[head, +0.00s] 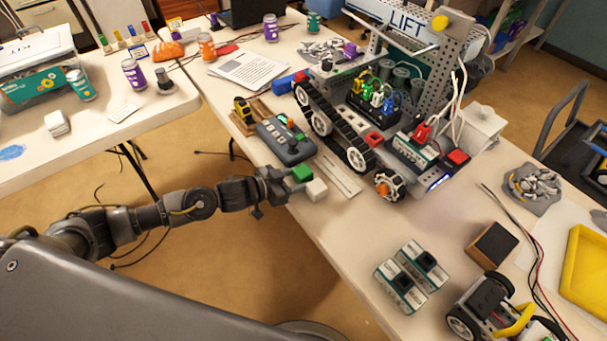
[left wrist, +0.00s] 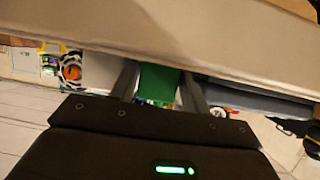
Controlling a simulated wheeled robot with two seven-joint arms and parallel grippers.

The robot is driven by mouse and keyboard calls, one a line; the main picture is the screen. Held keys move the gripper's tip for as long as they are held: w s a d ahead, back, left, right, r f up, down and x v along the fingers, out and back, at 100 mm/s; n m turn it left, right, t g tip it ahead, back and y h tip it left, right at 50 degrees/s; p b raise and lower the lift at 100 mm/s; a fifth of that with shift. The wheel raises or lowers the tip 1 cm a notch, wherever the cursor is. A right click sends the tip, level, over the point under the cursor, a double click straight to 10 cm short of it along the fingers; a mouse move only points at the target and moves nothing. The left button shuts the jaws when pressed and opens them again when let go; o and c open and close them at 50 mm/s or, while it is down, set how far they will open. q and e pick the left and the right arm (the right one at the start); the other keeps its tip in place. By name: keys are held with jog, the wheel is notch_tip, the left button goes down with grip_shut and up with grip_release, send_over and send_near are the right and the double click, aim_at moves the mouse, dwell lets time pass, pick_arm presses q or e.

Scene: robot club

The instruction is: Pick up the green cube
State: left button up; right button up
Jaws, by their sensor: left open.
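In the left wrist view the green cube (left wrist: 159,82) shows between the two fingers of my left gripper (left wrist: 160,88). The jaws are open, with a finger on either side of the cube. I cannot tell whether either finger touches it. My right gripper is not in view.
A grey controller (head: 286,142) lies just behind the cube. A tracked robot (head: 340,130) stands to the right, and a thin metal strip (head: 340,174) lies between. Teal-and-white boxes (head: 412,277) stand nearer. Some table surface (head: 350,222) right of the white cube is clear.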

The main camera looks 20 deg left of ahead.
pick_arm(q)
jog(key=shift+c, duration=0.6)
jog(key=c, duration=0.5)
